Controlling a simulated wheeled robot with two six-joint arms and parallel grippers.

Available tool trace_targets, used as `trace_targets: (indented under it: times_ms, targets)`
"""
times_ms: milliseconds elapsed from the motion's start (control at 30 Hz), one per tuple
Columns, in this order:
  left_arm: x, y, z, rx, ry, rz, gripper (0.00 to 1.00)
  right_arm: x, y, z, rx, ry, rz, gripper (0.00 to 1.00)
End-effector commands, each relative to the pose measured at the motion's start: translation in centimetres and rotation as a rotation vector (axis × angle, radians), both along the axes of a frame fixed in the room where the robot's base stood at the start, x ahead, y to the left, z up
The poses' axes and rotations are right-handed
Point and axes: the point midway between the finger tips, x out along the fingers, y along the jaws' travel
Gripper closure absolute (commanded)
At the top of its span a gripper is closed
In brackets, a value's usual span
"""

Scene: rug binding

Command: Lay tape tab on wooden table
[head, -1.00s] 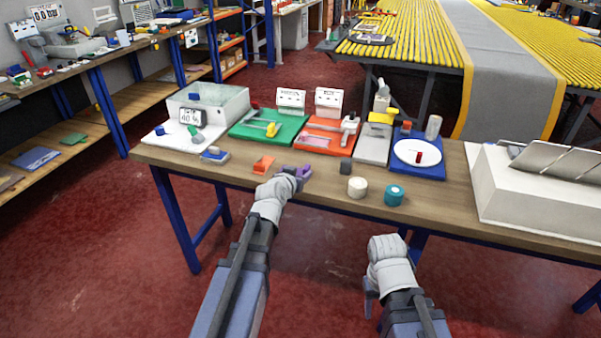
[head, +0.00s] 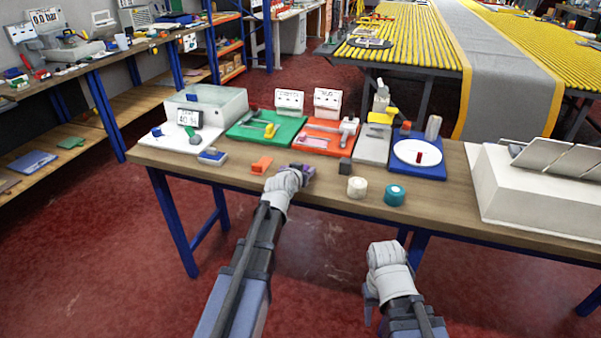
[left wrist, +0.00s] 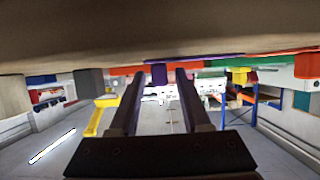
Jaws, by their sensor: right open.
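A small purple piece, which may be the tape tab, is at the front edge of the wooden table (head: 228,171), by my left gripper (head: 305,172). In the left wrist view, the table edge runs across the top. A purple block (left wrist: 158,74) shows between my left fingers (left wrist: 160,78), with visible gaps on both sides, and a flat purple strip (left wrist: 215,58) lies along the table edge. The left fingers are apart. Whether the purple piece rests fully on the wood cannot be told. My right gripper (head: 371,298) is open and low in front of the table, apart from everything.
An orange block (head: 261,164) lies left of my left gripper. A dark grey cube (head: 345,166), a cream roll (head: 357,187) and a teal roll (head: 394,195) stand to its right. Green (head: 246,131) and orange (head: 313,144) mats lie behind. Bare wood shows near the front edge.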

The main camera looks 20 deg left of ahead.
Motion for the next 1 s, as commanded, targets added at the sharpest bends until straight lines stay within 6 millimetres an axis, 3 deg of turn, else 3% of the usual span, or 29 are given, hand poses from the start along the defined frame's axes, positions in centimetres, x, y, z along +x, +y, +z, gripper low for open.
trace_targets:
  times_ms: [67,400,1000]
  targets:
    - [-0.01,0.02,0.00,0.000,0.000,0.000,0.63,0.00,0.00,0.00,0.000,0.000,0.000,0.50]
    - [-0.01,0.03,-0.01,0.000,0.000,0.000,1.00,0.00,0.00,0.00,0.000,0.000,0.000,0.50]
    - [-0.01,0.03,0.26,0.000,0.000,0.000,1.00,0.00,-0.01,0.27,0.000,0.000,0.000,0.50]
